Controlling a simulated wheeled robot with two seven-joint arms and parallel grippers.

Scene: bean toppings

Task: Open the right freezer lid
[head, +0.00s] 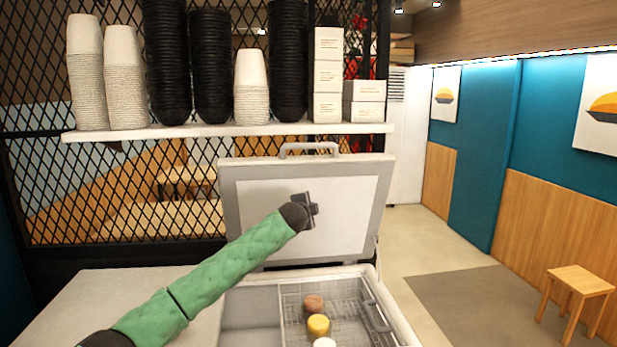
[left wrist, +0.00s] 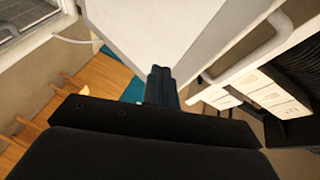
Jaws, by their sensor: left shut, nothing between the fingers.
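The right freezer lid (head: 365,200) stands raised at the back of the freezer, nearly upright, with its pale inner face toward me. Its handle (head: 309,149) is at the top edge. In the left wrist view, the lid's pale panel (left wrist: 150,30) fills the upper middle and its handle (left wrist: 255,50) is to the right. My left gripper (head: 312,209) is in front of the lid's inner face, shut and empty; whether it touches the lid I cannot tell. Its shut fingers also show in the left wrist view (left wrist: 161,85). My right gripper is not in view.
The open freezer well (head: 250,307) holds a wire basket (head: 350,300) with a brown, a yellow and a white item. A flat pale surface (head: 110,290) lies to the left. A shelf (head: 225,131) with stacked cups and boxes is above the lid. A stool (head: 580,280) stands at right.

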